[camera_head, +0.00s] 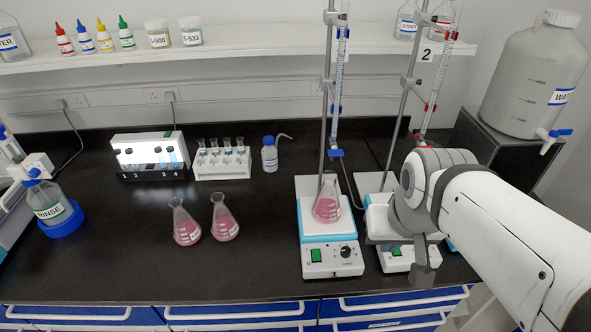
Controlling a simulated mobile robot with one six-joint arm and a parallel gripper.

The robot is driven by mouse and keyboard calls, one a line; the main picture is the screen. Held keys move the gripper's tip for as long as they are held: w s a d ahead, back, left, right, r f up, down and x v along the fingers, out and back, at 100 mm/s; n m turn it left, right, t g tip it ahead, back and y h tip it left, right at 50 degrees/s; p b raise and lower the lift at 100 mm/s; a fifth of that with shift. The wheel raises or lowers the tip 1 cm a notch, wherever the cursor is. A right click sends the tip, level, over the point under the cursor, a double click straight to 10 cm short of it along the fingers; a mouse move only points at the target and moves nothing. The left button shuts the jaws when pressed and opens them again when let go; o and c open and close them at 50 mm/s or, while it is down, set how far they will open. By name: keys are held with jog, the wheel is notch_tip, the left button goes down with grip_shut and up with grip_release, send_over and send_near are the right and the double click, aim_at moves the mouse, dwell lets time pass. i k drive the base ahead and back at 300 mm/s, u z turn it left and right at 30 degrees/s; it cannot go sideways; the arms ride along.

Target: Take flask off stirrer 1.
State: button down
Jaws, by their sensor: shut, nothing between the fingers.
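A conical flask with pink liquid (327,208) stands upright on the white plate of stirrer 1 (333,259), which has a blue band, a green switch and a black knob. A burette (338,90) on a stand hangs above the flask's mouth. My gripper (424,276) is shut and empty, to the right of the flask and in front of the second stirrer (394,260). My arm hides much of that second stirrer, so I cannot see whether anything stands on it.
Two more pink flasks, one (184,225) left of the other (224,219), stand on the black bench (130,265). A test-tube rack (221,166), wash bottle (270,156) and second burette (437,75) stand behind. The bench front left is clear.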

aim_at(326, 209)
jog(key=z, duration=1.5)
jog(key=k, duration=1.35)
jog(key=u, duration=1.25)
jog(key=i, duration=1)
jog(key=u, duration=0.05)
